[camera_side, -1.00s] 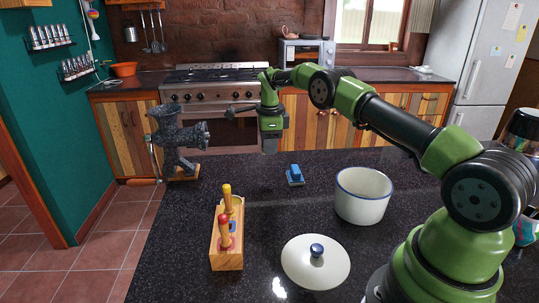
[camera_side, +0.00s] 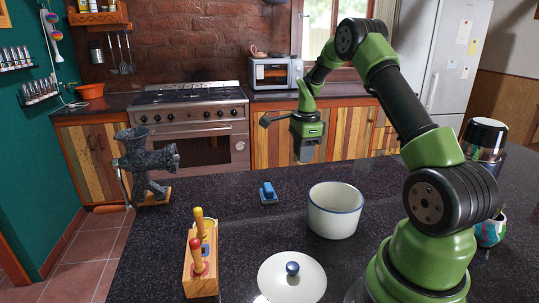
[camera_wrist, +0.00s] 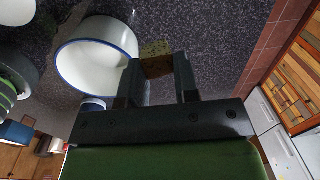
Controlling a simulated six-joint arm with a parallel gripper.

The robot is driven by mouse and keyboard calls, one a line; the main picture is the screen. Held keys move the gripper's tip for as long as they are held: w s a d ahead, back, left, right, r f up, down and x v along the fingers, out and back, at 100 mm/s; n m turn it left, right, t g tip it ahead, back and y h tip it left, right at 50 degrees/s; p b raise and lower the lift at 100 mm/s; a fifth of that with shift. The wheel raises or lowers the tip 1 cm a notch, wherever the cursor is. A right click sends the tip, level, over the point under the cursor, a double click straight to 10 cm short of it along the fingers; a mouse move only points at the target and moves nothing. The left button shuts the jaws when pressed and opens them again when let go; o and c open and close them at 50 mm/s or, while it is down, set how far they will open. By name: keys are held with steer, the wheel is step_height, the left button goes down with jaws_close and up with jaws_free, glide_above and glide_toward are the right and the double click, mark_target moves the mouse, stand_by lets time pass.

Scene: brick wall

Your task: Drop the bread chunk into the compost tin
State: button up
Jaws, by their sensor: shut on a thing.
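The compost tin looks like a white pot with a blue rim (camera_side: 336,212). It stands open and upright on the dark counter, its lid off beside it. My gripper (camera_side: 306,158) hangs beyond the tin and slightly left of it in the side view, above rim height in the picture. In the wrist view my gripper (camera_wrist: 157,72) is shut on a brownish-yellow bread chunk (camera_wrist: 156,66) between its two fingers. The tin also shows in the wrist view (camera_wrist: 97,30), just left of the fingers. The bread cannot be made out in the side view.
The white lid with a blue knob (camera_side: 292,278) lies in front of the tin. A wooden rack of tools (camera_side: 203,262) stands left, a grey grinder (camera_side: 145,165) behind it. A small blue-handled item (camera_side: 268,192) lies left of the tin. A colourful cup (camera_side: 491,231) stands right.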

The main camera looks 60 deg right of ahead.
steer(key=s+a+r, duration=0.1)
steer(key=s, duration=1)
steer(key=shift+s+a+f, duration=0.15)
steer(key=shift+s+f, duration=0.05)
steer(key=shift+f, duration=1.3)
steer(key=shift+s+a+f, duration=0.1)
steer(key=shift+s+f, duration=0.05)
steer(key=shift+f, duration=1.3)
steer(key=o, duration=1)
steer(key=shift+c, duration=0.2)
steer(key=shift+r, duration=0.15)
step_height(320, 180, up, 10)
steer(key=shift+s+a, duration=0.25)
